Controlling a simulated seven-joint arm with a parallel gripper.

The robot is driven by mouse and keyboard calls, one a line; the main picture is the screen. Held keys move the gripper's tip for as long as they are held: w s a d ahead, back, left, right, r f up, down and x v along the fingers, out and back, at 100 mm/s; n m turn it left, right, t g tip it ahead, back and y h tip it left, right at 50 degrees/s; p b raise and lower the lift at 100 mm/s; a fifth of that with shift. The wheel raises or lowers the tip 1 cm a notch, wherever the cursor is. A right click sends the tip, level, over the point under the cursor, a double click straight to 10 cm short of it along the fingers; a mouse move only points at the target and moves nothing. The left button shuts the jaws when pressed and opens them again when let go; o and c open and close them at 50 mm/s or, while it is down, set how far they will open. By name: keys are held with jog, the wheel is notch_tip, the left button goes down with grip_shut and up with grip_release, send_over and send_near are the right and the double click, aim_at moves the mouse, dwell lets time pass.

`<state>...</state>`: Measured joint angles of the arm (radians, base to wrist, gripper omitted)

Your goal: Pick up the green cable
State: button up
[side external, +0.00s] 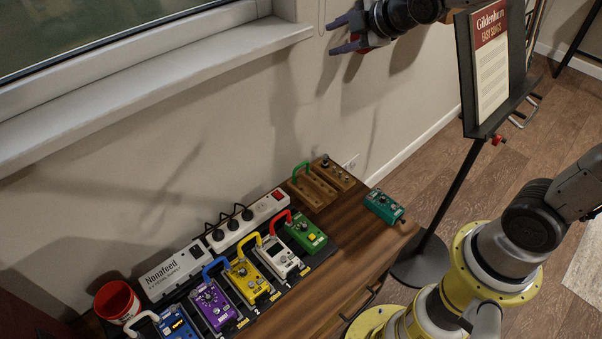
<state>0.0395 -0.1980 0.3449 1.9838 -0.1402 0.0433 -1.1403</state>
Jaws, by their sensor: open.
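The green cable (296,170) is a short arched patch lead. It stands at the left end of a wooden slotted block (318,190) at the back of the wooden table (352,228). The far ends of the cable are too small to make out. My gripper (331,38) is high up near the wall at the top of the side external view, well above the table and apart from the cable. Its fingers point left, spread apart with nothing between them.
A row of coloured pedals (216,306) with blue, yellow, red and white cables fills the table's left part. A power strip (248,220) lies behind them. A teal pedal (383,206) sits by the right edge. A music stand (490,70) rises right of the table.

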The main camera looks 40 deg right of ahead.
jog(key=w+f+n, duration=0.2)
jog(key=w+f, duration=0.5)
jog(key=f, duration=0.2)
jog(key=n+g, duration=0.1)
jog(key=n, duration=0.1)
send_over(304, 163)
jog(key=s+a, duration=0.1)
jog(key=s, duration=0.2)
notch_tip(304, 163, down, 10)
jog(key=s+f+g, duration=0.2)
jog(key=f, duration=0.7)
jog(key=s+f+g, duration=0.1)
jog(key=s+f, duration=0.1)
jog(key=f, duration=0.7)
jog(key=shift+y, duration=0.3)
jog(key=x, duration=0.8)
jog(key=shift+d+f, duration=0.1)
jog(key=shift+d, duration=0.3)
jog(key=shift+x, duration=2.65)
jog(key=shift+s+d, duration=0.15)
jog(key=shift+c, duration=0.2)
grip_shut()
